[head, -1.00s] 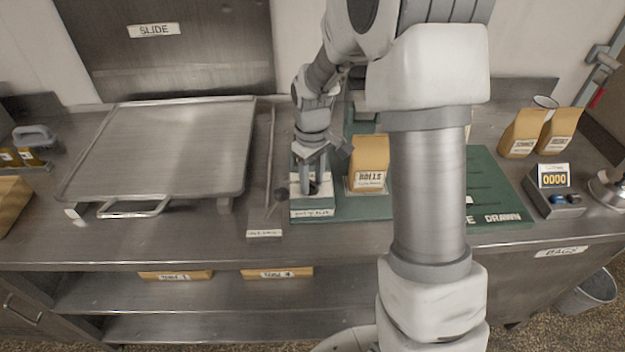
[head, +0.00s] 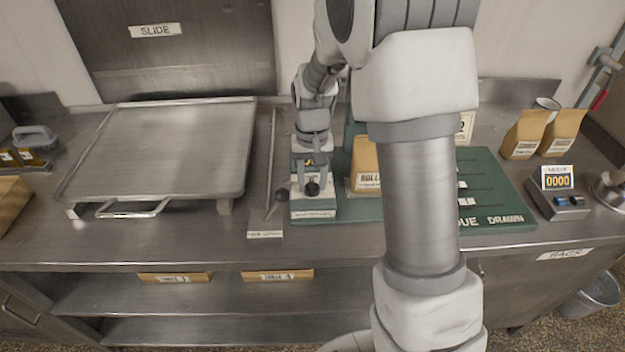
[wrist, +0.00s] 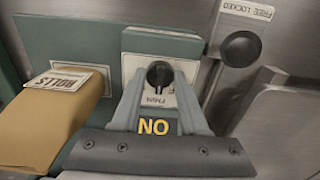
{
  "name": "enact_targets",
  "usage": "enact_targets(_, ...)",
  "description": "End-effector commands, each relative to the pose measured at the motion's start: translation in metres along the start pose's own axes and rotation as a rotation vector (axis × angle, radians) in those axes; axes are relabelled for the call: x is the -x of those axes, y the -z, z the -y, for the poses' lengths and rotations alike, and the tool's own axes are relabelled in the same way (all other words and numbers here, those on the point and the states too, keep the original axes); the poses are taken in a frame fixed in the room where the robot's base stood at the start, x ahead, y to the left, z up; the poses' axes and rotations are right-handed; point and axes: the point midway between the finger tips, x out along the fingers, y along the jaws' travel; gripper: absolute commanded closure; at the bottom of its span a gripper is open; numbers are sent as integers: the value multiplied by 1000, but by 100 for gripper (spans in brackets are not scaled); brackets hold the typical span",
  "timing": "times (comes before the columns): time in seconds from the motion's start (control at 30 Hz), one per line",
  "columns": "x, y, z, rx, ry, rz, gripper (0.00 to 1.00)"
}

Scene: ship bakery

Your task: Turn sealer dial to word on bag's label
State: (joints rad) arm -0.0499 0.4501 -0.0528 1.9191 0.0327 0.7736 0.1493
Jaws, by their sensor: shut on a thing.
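The sealer (head: 314,214) is a green and white box on the counter with a black dial (head: 312,188). In the wrist view the dial (wrist: 159,74) sits between my fingertips, above a white plate with the word THIN beside it. My gripper (wrist: 160,82) is shut on the dial; in the head view it (head: 311,178) stands upright over the sealer. A yellow NO shows between my fingers. The brown bag (head: 362,156) stands right of the sealer, partly behind my arm. Its label (wrist: 60,80) reads ROLLS; smaller print is unreadable.
A ball-ended lever (wrist: 240,48) with a FREE LOCKED label stands close beside the sealer. A large metal tray (head: 160,150) lies left. A green board (head: 495,190), two brown bags (head: 525,135) and a 0000 counter (head: 557,178) stand right.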

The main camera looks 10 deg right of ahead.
Motion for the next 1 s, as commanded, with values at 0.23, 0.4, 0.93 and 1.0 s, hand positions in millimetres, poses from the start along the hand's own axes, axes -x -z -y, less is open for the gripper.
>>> enact_targets(0.23,1,1,0,-27,1,-3,100)
enact_targets(0.4,1,1,0,-27,1,-3,100)
enact_targets(0.93,0,0,0,-26,0,-1,27)
enact_targets(1.0,1,0,0,-26,0,-1,27)
